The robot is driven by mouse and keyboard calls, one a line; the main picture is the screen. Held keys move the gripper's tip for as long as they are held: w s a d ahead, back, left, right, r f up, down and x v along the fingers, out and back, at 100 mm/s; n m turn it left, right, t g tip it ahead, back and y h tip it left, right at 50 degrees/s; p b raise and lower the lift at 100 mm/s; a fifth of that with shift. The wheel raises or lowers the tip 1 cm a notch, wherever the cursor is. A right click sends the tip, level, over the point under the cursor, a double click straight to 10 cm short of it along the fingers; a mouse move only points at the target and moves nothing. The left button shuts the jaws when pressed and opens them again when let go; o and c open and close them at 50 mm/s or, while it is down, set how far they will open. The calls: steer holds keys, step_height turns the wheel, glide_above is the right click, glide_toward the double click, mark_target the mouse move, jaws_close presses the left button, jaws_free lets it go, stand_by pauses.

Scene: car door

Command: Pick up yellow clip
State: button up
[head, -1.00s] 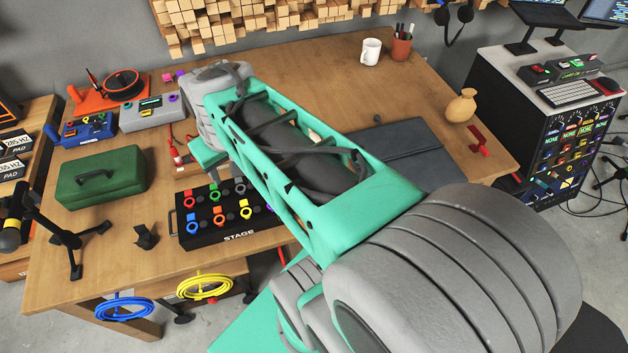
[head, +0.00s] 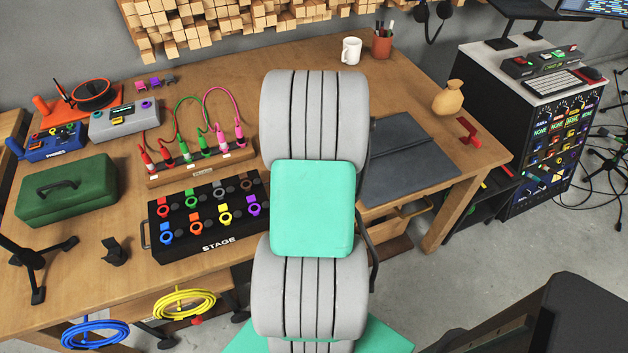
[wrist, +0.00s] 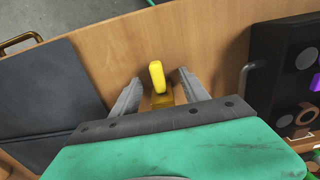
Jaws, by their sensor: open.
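A yellow clip (wrist: 157,76) shows in the wrist view on the wooden table, with a darker yellow part at its lower end. My gripper (wrist: 159,82) is open, with one grey finger on each side of the clip. Gaps show between the clip and both fingers, and nothing is held. The teal gripper body hides the area below the clip. In the head view my arm hides my gripper and this clip. Another yellow clip-like piece (head: 225,213) sits on the black STAGE box among pieces of other colours.
The STAGE box (head: 205,238) has a side handle (wrist: 246,82) close to my gripper's right in the wrist view. A dark folder (head: 408,160) lies on its other side. Bare wood (wrist: 203,48) lies between them. A cable rack (head: 195,163) stands behind the box.

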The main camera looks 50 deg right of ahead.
jaws_close()
stand_by(0.5)
